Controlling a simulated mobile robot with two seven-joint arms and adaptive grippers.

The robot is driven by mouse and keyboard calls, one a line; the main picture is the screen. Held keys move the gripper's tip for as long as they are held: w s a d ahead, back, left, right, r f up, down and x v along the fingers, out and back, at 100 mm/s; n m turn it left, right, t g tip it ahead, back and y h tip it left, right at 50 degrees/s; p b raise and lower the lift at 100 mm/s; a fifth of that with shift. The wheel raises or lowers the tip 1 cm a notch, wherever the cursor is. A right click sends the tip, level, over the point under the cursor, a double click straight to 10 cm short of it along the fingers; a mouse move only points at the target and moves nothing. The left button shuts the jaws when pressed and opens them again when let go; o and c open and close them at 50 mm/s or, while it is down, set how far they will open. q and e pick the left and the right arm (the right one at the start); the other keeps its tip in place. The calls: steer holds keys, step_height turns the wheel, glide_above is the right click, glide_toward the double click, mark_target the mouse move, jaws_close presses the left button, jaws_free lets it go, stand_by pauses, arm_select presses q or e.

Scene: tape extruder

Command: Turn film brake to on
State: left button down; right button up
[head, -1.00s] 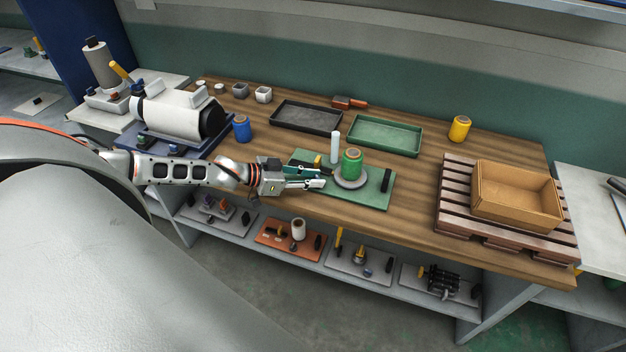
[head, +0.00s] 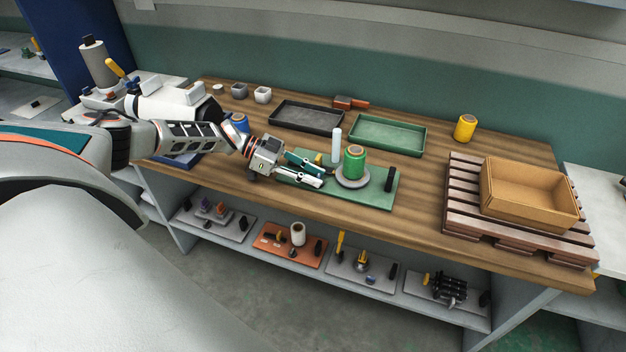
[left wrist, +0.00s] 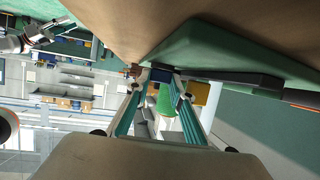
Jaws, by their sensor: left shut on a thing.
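The green board (head: 378,193) lies on the wooden table and carries a green film spool (head: 354,162) on a grey disc, a white upright post (head: 337,146) and a black upright piece (head: 389,180). My left gripper (head: 322,176) is low over the board's left part, left of the spool. In the left wrist view its fingertips (left wrist: 163,76) close on a small dark blue piece (left wrist: 164,73) beside the green board. This may be the film brake; its setting cannot be read. A gripper that looks like my right one (left wrist: 58,29) shows small at the upper left.
A black tray (head: 307,115) and a green tray (head: 373,132) lie behind the board. A yellow spool (head: 465,128) stands at the back right. A cardboard box (head: 528,195) sits on a pallet (head: 463,195) at the right. Table between board and pallet is clear.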

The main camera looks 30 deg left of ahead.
arm_select(q)
steer(key=shift+f, duration=0.1)
steer(key=shift+d, duration=0.1)
stand_by(0.4)
steer(key=c, duration=1.8)
jaws_free()
steer(key=shift+o, duration=0.2)
steer(key=p, duration=0.1)
steer(key=n+t+p, duration=0.1)
steer(key=shift+s+r+y+p, duration=0.15)
steer(key=shift+r+y+p, duration=0.15)
steer(key=shift+p, duration=0.1)
steer(key=shift+s+f+n+t+y+p, duration=0.1)
steer(key=shift+n+t+y+p, duration=0.5)
steer(key=shift+n+t+p, duration=0.35)
steer(key=shift+s+d+f+n+t+y+p, duration=0.1)
steer(key=shift+n+t+y+p, duration=0.3)
steer(key=shift+n+t, duration=0.15)
steer(key=shift+d+n+t+y+p, duration=0.2)
steer(key=shift+n+t+y+p, duration=0.3)
steer(key=shift+n+t+y, duration=0.7)
steer(key=shift+f+n, duration=0.1)
steer(key=shift+n, duration=0.2)
